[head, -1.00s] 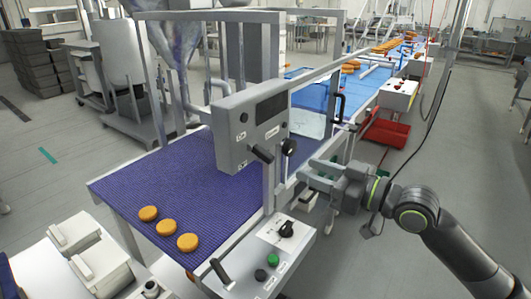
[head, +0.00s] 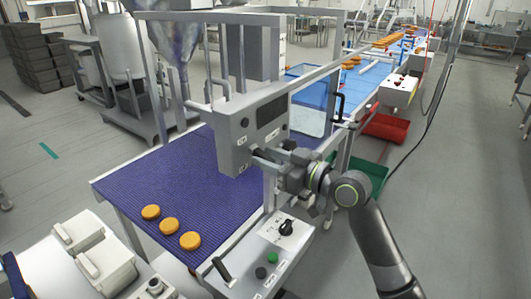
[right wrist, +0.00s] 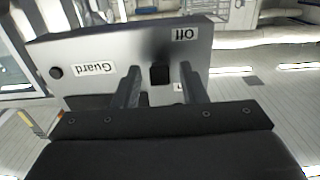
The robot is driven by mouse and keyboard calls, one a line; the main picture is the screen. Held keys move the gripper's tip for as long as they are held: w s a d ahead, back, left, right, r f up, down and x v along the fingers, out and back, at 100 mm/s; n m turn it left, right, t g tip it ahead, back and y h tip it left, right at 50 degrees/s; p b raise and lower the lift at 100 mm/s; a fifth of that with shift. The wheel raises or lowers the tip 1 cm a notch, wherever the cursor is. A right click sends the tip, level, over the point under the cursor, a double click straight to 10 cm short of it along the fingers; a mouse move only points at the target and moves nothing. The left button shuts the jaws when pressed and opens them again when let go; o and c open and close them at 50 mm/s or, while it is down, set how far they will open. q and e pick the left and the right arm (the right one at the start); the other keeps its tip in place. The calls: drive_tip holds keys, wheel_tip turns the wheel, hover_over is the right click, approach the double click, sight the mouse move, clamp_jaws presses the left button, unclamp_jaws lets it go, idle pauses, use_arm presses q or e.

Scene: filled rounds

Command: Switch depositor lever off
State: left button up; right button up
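The depositor's grey control box (head: 231,148) stands on a frame above the purple belt. It carries a dark screen, a round button and small labels. My right gripper (head: 264,158) is at the lower right of its front face, where it hides most of the lever in the head view. In the right wrist view the lever's black end (right wrist: 160,75) shows between the two fingers of my right gripper (right wrist: 160,84), with gaps on both sides. The fingers are open. My left gripper is not in view.
Several orange rounds (head: 169,225) lie on the purple belt (head: 160,185). A lower panel (head: 270,250) with a black knob and green button is nearer. Red (head: 386,128) and green (head: 375,174) crates stand beyond my right arm. Frame posts stand close to the box.

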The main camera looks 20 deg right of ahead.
drive_tip(key=shift+w+a, duration=0.4)
drive_tip(key=shift+d, duration=0.1)
clamp_jaws()
drive_tip(key=shift+f+b, duration=0.15)
drive_tip(key=shift+b, duration=0.25)
drive_tip(key=t+y+b, duration=0.1)
drive_tip(key=b, duration=0.4)
drive_tip(key=shift+f, duration=0.3)
drive_tip(key=shift+r+t+b, duration=0.15)
drive_tip(key=shift+t+b, duration=0.25)
drive_tip(key=shift+b, duration=0.2)
